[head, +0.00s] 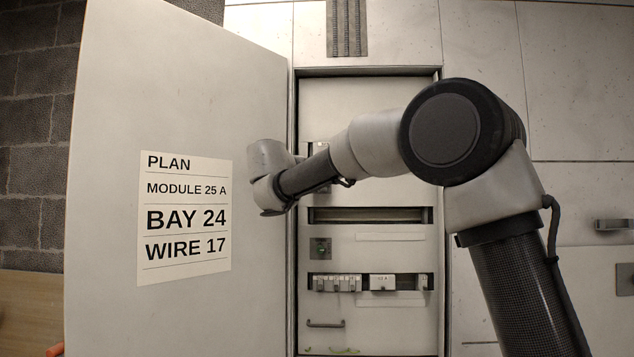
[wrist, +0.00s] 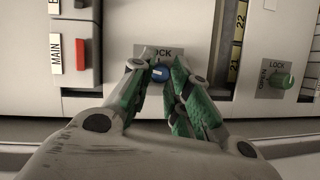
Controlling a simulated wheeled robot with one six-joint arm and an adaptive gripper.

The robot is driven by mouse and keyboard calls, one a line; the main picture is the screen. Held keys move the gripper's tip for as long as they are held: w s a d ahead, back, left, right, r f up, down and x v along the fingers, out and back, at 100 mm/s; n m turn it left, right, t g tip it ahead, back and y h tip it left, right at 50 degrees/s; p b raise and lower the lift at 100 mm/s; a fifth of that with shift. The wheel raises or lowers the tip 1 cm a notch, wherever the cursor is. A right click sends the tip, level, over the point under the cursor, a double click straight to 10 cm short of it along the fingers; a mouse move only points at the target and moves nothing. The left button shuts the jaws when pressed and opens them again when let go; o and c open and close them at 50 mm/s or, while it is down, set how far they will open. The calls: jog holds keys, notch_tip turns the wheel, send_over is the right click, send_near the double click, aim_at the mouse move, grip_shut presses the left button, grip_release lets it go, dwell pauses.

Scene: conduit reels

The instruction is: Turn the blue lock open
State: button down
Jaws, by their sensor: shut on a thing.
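The blue lock (wrist: 160,73) shows in the wrist view as a small round blue knob with a pale mark across it, on a grey plate (wrist: 171,54) lettered "LOCK", partly covered by my fingers. My gripper (wrist: 160,79) has its green-padded fingers on both sides of the blue knob and is shut on it. In the head view my arm reaches into the open cabinet, and my wrist hides the lock and the fingertips there.
A green lock knob (wrist: 283,81) on its own plate is to the right in the wrist view, and a red switch (wrist: 81,54) is to the left. The cabinet door (head: 180,100) stands open at left, bearing a plan sheet (head: 185,217). Breaker modules (head: 338,283) sit lower in the cabinet.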

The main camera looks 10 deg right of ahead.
jog(key=shift+f+n+t, duration=0.1)
jog(key=shift+n+t, duration=0.2)
jog(key=shift+n, duration=0.7)
jog(key=shift+h, duration=0.4)
jog(key=c, duration=1.3)
grip_release()
jog(key=v, duration=1.2)
